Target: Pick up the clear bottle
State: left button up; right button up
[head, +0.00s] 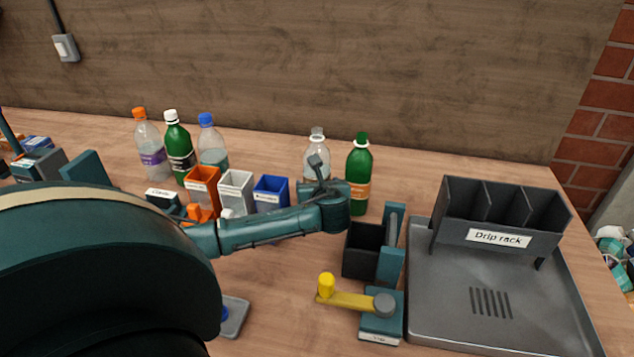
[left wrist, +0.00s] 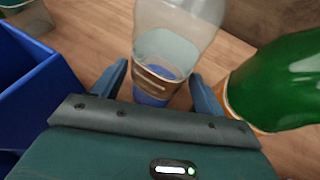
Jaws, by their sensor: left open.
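A clear bottle (head: 317,148) with a pale grey cap stands upright toward the back of the table, its lower part hidden behind my left gripper (head: 320,180). In the left wrist view, the clear bottle (left wrist: 172,45) stands between the two fingers of my left gripper (left wrist: 160,88), with a brown and blue band low on it. The fingers are open, one on each side, with a visible gap to the bottle. My right gripper is not in view.
A green bottle (head: 358,178) stands close on the right, also in the left wrist view (left wrist: 280,85). A blue bin (head: 271,193) is close on the left. Several other bottles stand further left. A lever with a yellow knob (head: 326,285) and the drip rack (head: 500,238) are on the right.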

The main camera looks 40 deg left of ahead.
pick_arm(q)
jog(key=shift+w+a+f, duration=0.25)
jog(key=shift+w+a, duration=0.1)
jog(key=c, duration=0.8)
